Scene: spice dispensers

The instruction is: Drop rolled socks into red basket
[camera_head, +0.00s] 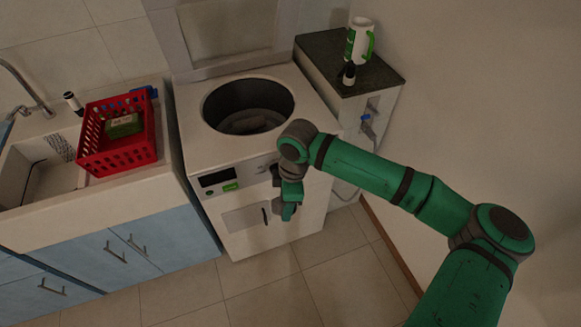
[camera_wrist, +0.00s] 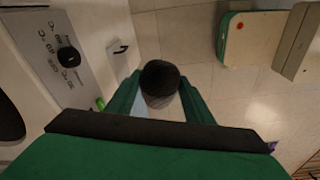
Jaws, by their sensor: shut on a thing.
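My gripper (camera_head: 287,210) hangs in front of the white washing machine, pointing down. In the wrist view its two green fingers (camera_wrist: 160,100) are closed on a dark, rounded roll, the rolled socks (camera_wrist: 160,75). In the head view the socks are hidden or too dark to make out. The red basket (camera_head: 128,162) stands on the counter at the left, well to the left of my gripper and apart from it. A green and pale packet (camera_head: 124,126) lies in the basket.
The washing machine (camera_head: 197,147) with its open round top stands between the basket's counter and a dark-topped cabinet (camera_head: 377,77). A white and green jug (camera_head: 359,42) stands on that cabinet. A sink (camera_head: 50,178) and tap lie left of the basket.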

